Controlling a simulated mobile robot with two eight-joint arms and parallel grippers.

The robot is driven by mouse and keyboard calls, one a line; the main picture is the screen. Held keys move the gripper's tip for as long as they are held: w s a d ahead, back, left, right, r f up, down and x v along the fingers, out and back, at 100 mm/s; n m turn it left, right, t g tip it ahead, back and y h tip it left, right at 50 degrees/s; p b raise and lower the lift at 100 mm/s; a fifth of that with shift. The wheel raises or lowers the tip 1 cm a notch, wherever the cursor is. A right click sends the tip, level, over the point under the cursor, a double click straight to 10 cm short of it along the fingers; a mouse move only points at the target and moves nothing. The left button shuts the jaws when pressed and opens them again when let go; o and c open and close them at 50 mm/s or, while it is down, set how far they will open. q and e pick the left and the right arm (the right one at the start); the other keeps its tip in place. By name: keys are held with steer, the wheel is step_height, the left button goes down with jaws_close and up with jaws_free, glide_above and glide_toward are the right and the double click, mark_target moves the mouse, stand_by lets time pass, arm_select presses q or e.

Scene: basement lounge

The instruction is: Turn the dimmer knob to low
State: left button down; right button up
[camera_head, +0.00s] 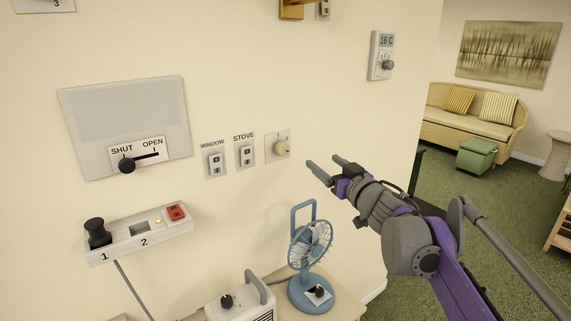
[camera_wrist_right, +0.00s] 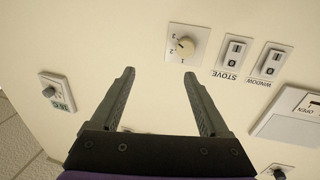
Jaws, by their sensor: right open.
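The dimmer knob (camera_head: 282,148) is a small cream knob on a pale square wall plate, right of the STOVE switch. In the right wrist view the knob (camera_wrist_right: 185,46) appears upside down, with numbers beside it; which mark it points to is too small to tell. My right gripper (camera_head: 321,161) is open and empty, to the right of the knob and apart from it. In the right wrist view the open fingers (camera_wrist_right: 159,72) point toward the wall, with the knob plate beyond the right fingertip. My left gripper is not in view.
WINDOW (camera_head: 216,164) and STOVE (camera_head: 246,155) switches sit left of the knob. A thermostat (camera_head: 381,55) is higher right. A slider panel (camera_head: 125,125) and a control box (camera_head: 139,235) are at left. A blue fan (camera_head: 311,245) and white appliance (camera_head: 240,303) stand below.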

mark_target(284, 151)
steer(key=w+a+y, duration=0.1)
steer(key=w+a, duration=0.2)
steer(key=w+a+n+g+y, duration=0.1)
steer(key=w+a, duration=0.2)
steer(key=w+a+f+n+g+y, duration=0.1)
steer(key=w+a, duration=0.3)
stand_by(0.3)
steer(key=shift+p, duration=0.3)
jaws_close()
